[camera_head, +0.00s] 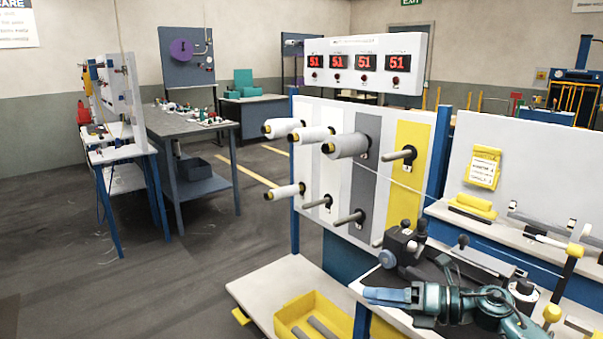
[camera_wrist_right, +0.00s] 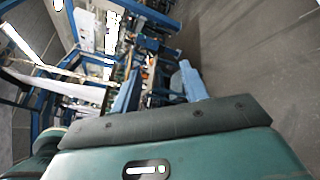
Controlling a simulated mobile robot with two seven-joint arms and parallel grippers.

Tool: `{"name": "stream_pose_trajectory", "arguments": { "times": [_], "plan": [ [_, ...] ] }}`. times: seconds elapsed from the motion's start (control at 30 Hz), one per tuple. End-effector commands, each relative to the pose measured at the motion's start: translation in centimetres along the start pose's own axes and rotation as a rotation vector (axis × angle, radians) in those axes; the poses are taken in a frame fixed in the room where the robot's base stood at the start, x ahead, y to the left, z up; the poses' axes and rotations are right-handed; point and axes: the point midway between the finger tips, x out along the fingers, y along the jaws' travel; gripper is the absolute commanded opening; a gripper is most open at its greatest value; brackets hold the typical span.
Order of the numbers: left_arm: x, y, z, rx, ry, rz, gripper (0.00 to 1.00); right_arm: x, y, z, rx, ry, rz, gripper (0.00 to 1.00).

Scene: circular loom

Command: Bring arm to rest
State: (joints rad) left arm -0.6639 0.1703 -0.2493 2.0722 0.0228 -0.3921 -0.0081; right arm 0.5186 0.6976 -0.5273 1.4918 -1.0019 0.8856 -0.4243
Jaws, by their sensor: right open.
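My right arm, teal with dark joints, comes in from the lower right in the head view. Its gripper (camera_head: 380,296) has light blue fingers that point left, in front of the loom's work surface. The gripper is open, and I see nothing between the fingers. The right wrist view shows the blue fingers (camera_wrist_right: 160,88) beyond the teal wrist housing, with a tilted view of the room behind. My left gripper is not in view.
The spool panel (camera_head: 303,185) holds several white spools (camera_head: 347,145) and bare pegs (camera_head: 349,218). A display box (camera_head: 366,45) reads 51. A yellow bin (camera_head: 312,318) sits on the low shelf (camera_head: 262,285). A grey workbench (camera_head: 184,122) stands at the left; the floor between is free.

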Motion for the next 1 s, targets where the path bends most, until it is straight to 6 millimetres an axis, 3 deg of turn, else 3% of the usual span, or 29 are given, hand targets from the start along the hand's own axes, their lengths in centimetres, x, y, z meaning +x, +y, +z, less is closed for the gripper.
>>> {"name": "stream_pose_trajectory", "arguments": {
  "times": [0.03, 0.1, 0.23, 0.37, 0.5, 0.6, 0.7, 0.8, 1.0],
  "plan": [
    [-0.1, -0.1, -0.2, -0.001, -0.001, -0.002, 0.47, 1.5, 0.6, -2.1, 0.151, -0.088, 0.065, 0.44],
    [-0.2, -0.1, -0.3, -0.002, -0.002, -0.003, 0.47, 2.5, 1.1, -3.8, 0.362, -0.220, 0.130, 0.44],
    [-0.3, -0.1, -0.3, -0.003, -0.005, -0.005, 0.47, 2.7, 0.6, -7.3, 0.799, -0.467, 0.203, 0.44],
    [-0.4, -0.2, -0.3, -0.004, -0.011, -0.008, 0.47, 1.2, -1.4, -12.2, 1.268, -0.711, 0.210, 0.44],
    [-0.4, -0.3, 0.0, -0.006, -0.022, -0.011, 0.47, -1.1, -3.5, -19.5, 1.760, -0.955, 0.159, 0.44],
    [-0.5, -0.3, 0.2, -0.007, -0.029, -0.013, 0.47, -2.6, -3.9, -24.7, 2.043, -1.091, 0.101, 0.44],
    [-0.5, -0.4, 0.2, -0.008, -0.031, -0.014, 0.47, -3.7, -3.7, -28.6, 2.238, -1.184, 0.051, 0.44],
    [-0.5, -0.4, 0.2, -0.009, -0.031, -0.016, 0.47, -4.2, -3.4, -30.8, 2.344, -1.233, 0.019, 0.44],
    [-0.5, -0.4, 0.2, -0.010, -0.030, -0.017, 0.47, -4.4, -3.3, -31.6, 2.383, -1.250, 0.004, 0.44]
  ]
}}
